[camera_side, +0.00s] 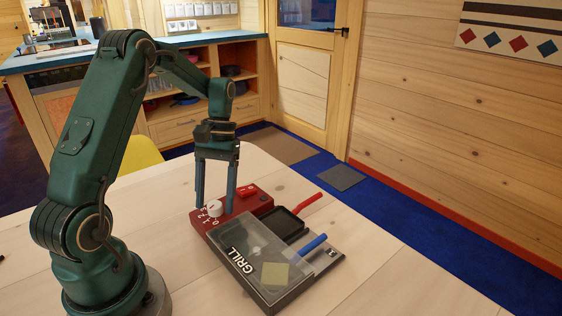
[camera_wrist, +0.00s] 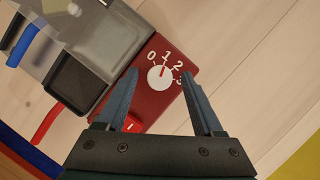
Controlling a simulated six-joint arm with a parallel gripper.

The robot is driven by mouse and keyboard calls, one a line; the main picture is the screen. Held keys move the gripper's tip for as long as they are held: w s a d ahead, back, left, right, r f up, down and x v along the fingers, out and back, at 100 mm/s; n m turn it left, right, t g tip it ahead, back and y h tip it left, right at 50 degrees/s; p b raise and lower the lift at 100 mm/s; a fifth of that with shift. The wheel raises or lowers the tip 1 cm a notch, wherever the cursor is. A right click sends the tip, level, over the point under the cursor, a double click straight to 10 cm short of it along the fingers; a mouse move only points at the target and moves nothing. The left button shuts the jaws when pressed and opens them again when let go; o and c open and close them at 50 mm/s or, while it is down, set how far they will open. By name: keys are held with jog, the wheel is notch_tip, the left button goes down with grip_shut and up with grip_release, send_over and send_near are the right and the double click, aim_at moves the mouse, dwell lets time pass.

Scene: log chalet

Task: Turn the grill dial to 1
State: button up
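The grill (camera_side: 232,237) is a red and dark box with a clear lid marked GRILL, standing on the wooden table. Its white round dial (camera_wrist: 160,78) sits on the red panel (camera_wrist: 153,104), with the numbers 0 to 3 around it. The dial's red mark points at about 1 in the wrist view. The dial also shows in the side view (camera_side: 214,208). My gripper (camera_side: 214,209) points down over the panel and is open. Its fingers lie on either side of the dial with a gap on each side. It holds nothing. The wrist view shows the gripper (camera_wrist: 160,75) too.
A red switch (camera_side: 248,191) is on the panel beside the right finger. Small pans with a red handle (camera_side: 308,203) and a blue handle (camera_side: 312,245) stick out of the grill's right side. A yellowish square (camera_side: 275,273) shows at the lid's front. The table around is clear.

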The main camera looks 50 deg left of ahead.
jog(key=shift+r, duration=0.1)
jog(key=shift+v, duration=2.45)
jog(key=s+d+r+m+t+y, duration=0.2)
jog(key=d+r+m+t, duration=0.1)
jog(key=d+r, duration=0.55)
jog(key=s+d+f+m+t, duration=0.2)
jog(key=s+d+m+t, duration=0.2)
jog(key=s+d+t, duration=0.2)
jog(key=shift+d+y, duration=0.3)
jog(key=shift+d, duration=0.05)
